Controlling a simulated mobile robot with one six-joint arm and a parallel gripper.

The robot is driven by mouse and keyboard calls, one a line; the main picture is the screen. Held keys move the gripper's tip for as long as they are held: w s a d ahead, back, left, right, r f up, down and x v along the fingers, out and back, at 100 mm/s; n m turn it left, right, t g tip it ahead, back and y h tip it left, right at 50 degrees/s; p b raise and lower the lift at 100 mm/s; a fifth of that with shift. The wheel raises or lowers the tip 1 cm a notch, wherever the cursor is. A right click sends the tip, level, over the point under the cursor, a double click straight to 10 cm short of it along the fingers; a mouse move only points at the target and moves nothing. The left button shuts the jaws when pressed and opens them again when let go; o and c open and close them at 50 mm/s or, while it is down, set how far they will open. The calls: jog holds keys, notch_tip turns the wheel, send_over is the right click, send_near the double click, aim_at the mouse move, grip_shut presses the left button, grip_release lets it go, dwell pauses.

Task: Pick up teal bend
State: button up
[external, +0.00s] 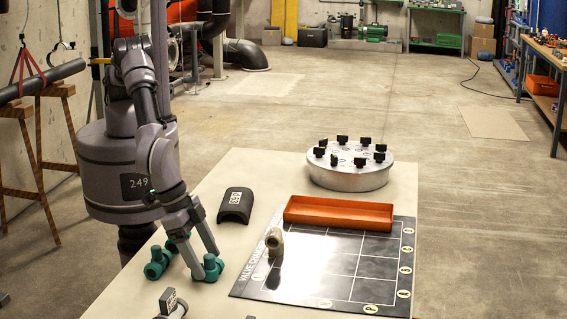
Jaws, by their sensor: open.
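Two teal pipe fittings lie on the near left part of the beige table. One teal fitting (211,268) is right at my fingertips; the other teal fitting (156,264) lies to its left, close to my left finger. Both are small here, and I cannot tell for sure which is the bend. My gripper (206,263) points down with its fingers apart, one on either side of the right fitting's upper part as seen here. The fingers partly hide that fitting, and I cannot tell whether they touch it.
A black half-shell cover (236,205) lies behind my gripper. A beige fitting (274,241) stands on the dark gridded mat (330,270) to the right. An orange tray (338,213) and a round metal flange (347,175) stand farther back. A grey fitting (172,304) lies at the near edge.

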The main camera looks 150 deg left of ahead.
jog(key=shift+w+a+f, duration=0.15)
jog(key=shift+f, duration=0.35)
jog(key=shift+r, duration=0.15)
jog(key=c, duration=1.4)
